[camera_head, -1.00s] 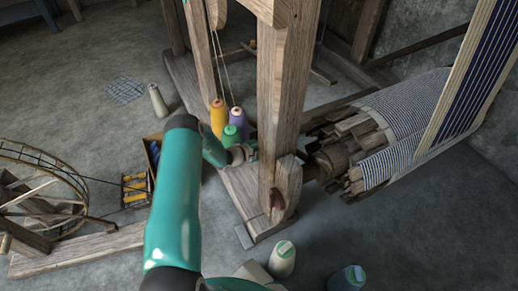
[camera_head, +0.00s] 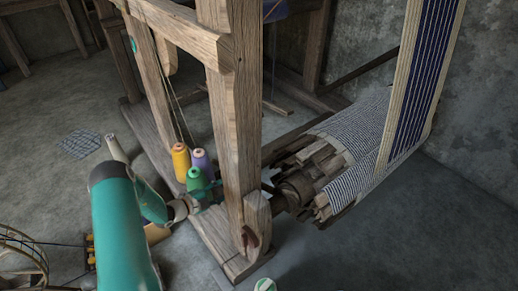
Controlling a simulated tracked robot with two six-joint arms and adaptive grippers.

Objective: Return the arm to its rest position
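My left arm, teal, rises from the bottom left and bends at an elbow toward the loom's front post. Its wrist ends near the loom's foot beam, just below the green yarn cone (camera_head: 197,180). My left gripper (camera_head: 208,192) is small and dark there, partly lost against the cone and beam; its fingers cannot be made out. I see nothing clearly held. My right gripper is not in view.
The wooden loom post (camera_head: 235,130) stands close right of my wrist. Yellow (camera_head: 181,160) and purple (camera_head: 201,160) cones stand behind the green one. The cloth roll (camera_head: 350,135) is to the right. A spinning wheel (camera_head: 20,262) is at lower left. Floor at lower right is clear.

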